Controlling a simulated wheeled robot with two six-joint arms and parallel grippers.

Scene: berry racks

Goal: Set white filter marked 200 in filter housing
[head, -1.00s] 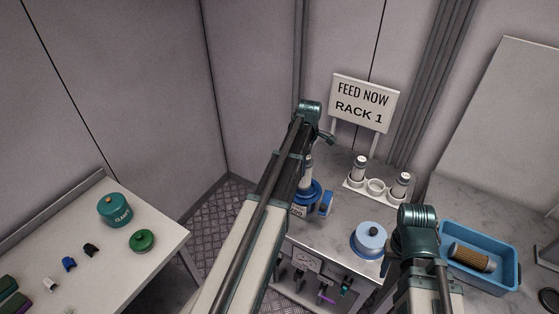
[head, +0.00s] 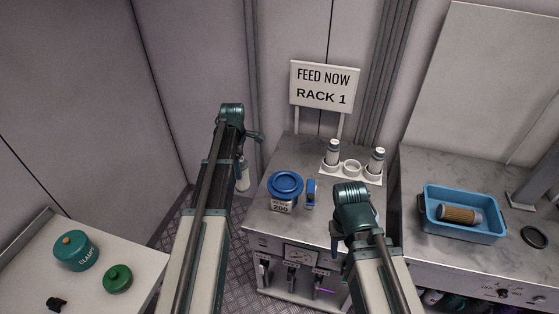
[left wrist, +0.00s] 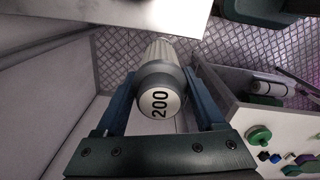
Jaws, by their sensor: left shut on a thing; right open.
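My left gripper (head: 243,157) is shut on the white filter marked 200 (head: 242,177). In the left wrist view the filter's grey-rimmed end with 200 (left wrist: 158,103) faces the camera between the fingers. The filter hangs upright to the left of the bench, apart from the housing. The filter housing (head: 286,185) is a round blue-rimmed vessel with a 200 label on its front, on the grey bench. A small blue part (head: 311,193) stands at its right. My right gripper (head: 337,240) is open over the bench front; its fingertips are hard to make out.
A white holder (head: 352,178) has two white filters (head: 333,152) (head: 377,161) beside an empty middle ring. A blue tray (head: 463,229) holds a brown filter. A sign reads FEED NOW RACK 1 (head: 322,88). The left table (head: 140,270) holds green items.

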